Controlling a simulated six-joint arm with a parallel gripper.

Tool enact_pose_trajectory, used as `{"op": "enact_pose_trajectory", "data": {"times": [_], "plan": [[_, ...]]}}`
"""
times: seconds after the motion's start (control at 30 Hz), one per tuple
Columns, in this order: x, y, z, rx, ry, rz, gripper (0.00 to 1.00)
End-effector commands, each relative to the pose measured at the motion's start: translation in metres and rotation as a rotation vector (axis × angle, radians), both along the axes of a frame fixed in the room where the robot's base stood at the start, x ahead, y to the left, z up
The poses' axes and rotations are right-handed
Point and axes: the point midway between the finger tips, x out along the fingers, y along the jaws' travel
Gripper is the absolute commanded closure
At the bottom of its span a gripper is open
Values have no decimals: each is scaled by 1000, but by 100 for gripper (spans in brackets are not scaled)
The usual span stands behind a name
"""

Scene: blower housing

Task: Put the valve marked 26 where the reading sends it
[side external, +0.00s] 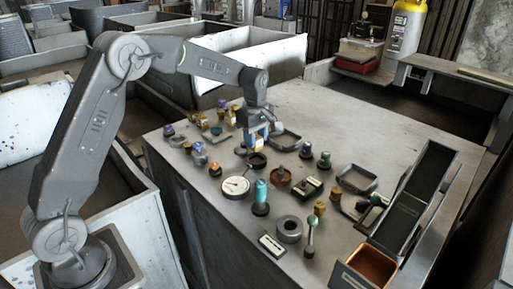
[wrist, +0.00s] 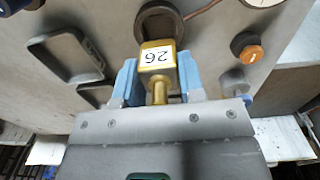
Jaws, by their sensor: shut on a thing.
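My gripper (wrist: 157,75) has its blue fingers shut on a brass valve with a white label reading 26 (wrist: 158,57). In the side view my gripper (side external: 252,138) is above the table among the parts; the valve is hard to make out there. A round white dial gauge (side external: 235,187) with a reddish needle lies on the table in front of the gripper; its figures are too small to read. A dark ring-shaped part (side external: 257,161) is close below the gripper, and a dark ring (wrist: 160,22) shows just beyond the valve in the wrist view.
The grey table (side external: 330,120) is crowded with small knobs, valves and shallow trays. A long black divided tray (side external: 403,213) and a copper-lined box (side external: 372,264) stand at the right. A teal cylinder (side external: 261,193) and grey ring (side external: 289,228) stand near the gauge. The table's back is clear.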

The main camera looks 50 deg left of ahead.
Motion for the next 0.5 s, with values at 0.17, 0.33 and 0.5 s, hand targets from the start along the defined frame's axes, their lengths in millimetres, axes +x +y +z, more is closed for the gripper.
{"op": "enact_pose_trajectory", "data": {"times": [0.17,0.33,0.5], "plan": [[-25,38,25,2,1,10,97],[-45,67,45,2,2,8,97],[-58,85,58,2,2,6,97]]}}
